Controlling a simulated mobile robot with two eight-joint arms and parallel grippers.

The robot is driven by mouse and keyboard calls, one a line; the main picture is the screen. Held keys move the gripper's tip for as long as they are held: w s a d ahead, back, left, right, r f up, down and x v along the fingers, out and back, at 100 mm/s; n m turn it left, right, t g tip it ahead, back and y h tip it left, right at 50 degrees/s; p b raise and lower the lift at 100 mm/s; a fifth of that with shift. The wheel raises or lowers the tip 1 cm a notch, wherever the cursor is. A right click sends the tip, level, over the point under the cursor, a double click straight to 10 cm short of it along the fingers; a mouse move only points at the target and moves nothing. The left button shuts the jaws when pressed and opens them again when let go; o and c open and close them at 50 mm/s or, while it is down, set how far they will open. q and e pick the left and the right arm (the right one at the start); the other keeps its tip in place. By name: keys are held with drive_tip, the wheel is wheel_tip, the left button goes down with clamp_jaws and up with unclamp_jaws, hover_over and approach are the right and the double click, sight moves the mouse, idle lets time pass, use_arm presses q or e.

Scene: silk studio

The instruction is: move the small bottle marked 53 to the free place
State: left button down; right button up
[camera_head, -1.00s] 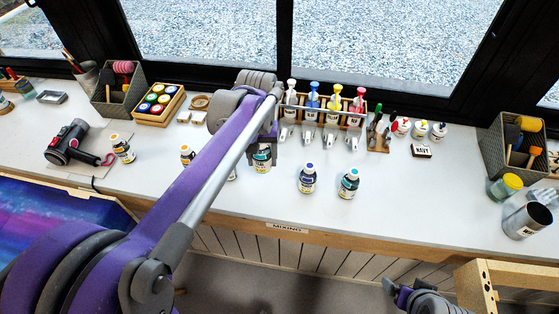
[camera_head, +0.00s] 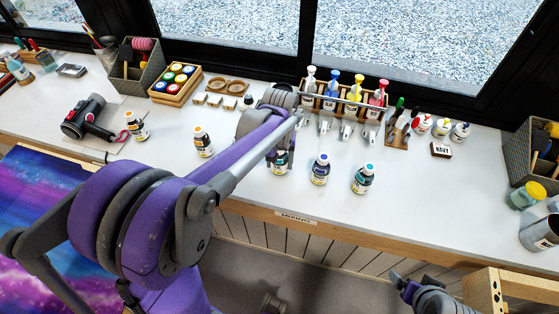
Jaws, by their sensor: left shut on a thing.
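The numbers are too small to read, and I cannot make out the free place.
A rack of pump bottles (camera_head: 345,97) stands behind the held bottle. A brush stand (camera_head: 398,133), small paint bottles and a NAVY block (camera_head: 441,150) are to the right. A paint-jar crate (camera_head: 172,88) and heat tool (camera_head: 88,117) are left.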

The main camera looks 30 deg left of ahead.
use_arm(q)
drive_tip(key=shift+c, duration=0.6)
unclamp_jaws()
drive_tip(key=shift+f, duration=0.1)
drive_tip(key=shift+r, duration=0.25)
wheel_tip(320, 180, up, 12)
drive_tip(key=shift+d+f+p, duration=0.1)
drive_tip(key=shift+f+p, duration=0.05)
drive_tip(key=shift+p, duration=0.4)
drive_tip(key=s+d+f+m+t, duration=0.2)
drive_tip(key=s+d+f, duration=0.1)
drive_tip(key=s, duration=0.4)
drive_tip(key=s+d+f+m+t, duration=0.2)
drive_tip(key=s+f, duration=0.3)
drive_tip(key=s, duration=0.3)
drive_tip(key=shift+s+d+f+m+t, duration=0.2)
drive_tip(key=shift+s+d+m+t, duration=0.1)
drive_tip(key=shift+d+t, duration=0.5)
